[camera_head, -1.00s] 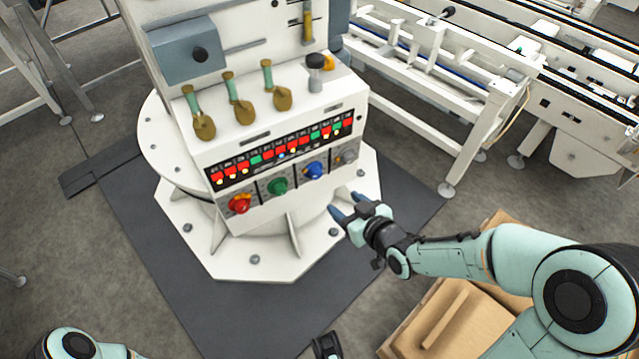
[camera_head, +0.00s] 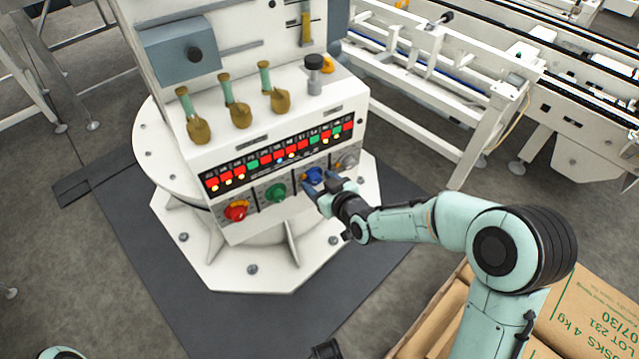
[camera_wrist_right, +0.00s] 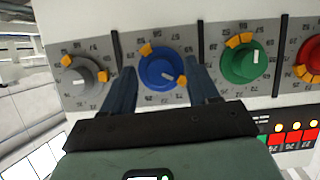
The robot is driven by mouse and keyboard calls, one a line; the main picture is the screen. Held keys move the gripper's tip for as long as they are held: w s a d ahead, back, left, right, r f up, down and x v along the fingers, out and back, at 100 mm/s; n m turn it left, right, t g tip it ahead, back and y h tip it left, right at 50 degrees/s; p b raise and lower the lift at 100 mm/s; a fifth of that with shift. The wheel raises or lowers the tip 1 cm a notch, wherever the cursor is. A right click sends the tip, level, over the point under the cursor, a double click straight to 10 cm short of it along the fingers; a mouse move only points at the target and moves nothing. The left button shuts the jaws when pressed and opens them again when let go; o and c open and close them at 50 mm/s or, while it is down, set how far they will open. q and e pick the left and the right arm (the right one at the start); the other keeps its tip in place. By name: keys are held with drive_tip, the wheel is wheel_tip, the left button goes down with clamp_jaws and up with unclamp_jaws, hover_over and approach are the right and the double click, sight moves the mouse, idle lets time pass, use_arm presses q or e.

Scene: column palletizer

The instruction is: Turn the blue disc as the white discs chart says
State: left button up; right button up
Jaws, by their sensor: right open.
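The blue disc (camera_head: 314,176) is a round knob on the sloped front panel (camera_head: 258,222), third from the left in the head view. In the wrist view the blue disc (camera_wrist_right: 161,69) has a white pointer mark aimed right and slightly down, and orange tabs at its upper left and lower right. The pale grey-white disc (camera_wrist_right: 80,80) beside it has orange tabs above and right. My right gripper (camera_head: 318,190) is open at the blue disc; its fingers (camera_wrist_right: 162,90) lie on either side, contact unclear. A black part of my left arm (camera_head: 325,349) shows at the bottom edge.
Green (camera_head: 276,192) and red (camera_head: 236,211) discs share the panel; the green one is close to a finger. A strip of red and green lit tiles (camera_head: 280,153) and several levers (camera_head: 240,112) are above. Cardboard boxes (camera_head: 590,310) stand lower right.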

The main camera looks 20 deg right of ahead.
drive_tip(key=shift+w, duration=0.15)
drive_tip(key=shift+c, duration=0.2)
drive_tip(key=c, duration=1)
use_arm(q)
drive_tip(key=shift+w+f, duration=0.15)
use_arm(e)
drive_tip(key=shift+a, duration=0.1)
drive_tip(key=shift+n+h, duration=0.3)
drive_tip(key=shift+n, duration=0.3)
drive_tip(key=shift+a+n+h, duration=0.15)
drive_tip(key=shift+n+h, duration=0.15)
drive_tip(key=shift+n, duration=0.1)
use_arm(q)
drive_tip(key=shift+s+d+r+g+p, duration=0.15)
drive_tip(key=shift+s+d+r+p, duration=0.25)
drive_tip(key=shift+s, duration=0.2)
drive_tip(key=shift+s+d+r+g+p, duration=0.15)
drive_tip(key=shift+s+r+p, duration=0.15)
drive_tip(key=shift+s+r, duration=0.25)
use_arm(e)
drive_tip(key=shift+f+n+t+h, duration=0.1)
drive_tip(key=shift+n+t+h, duration=0.2)
drive_tip(key=shift+n+h, duration=0.6)
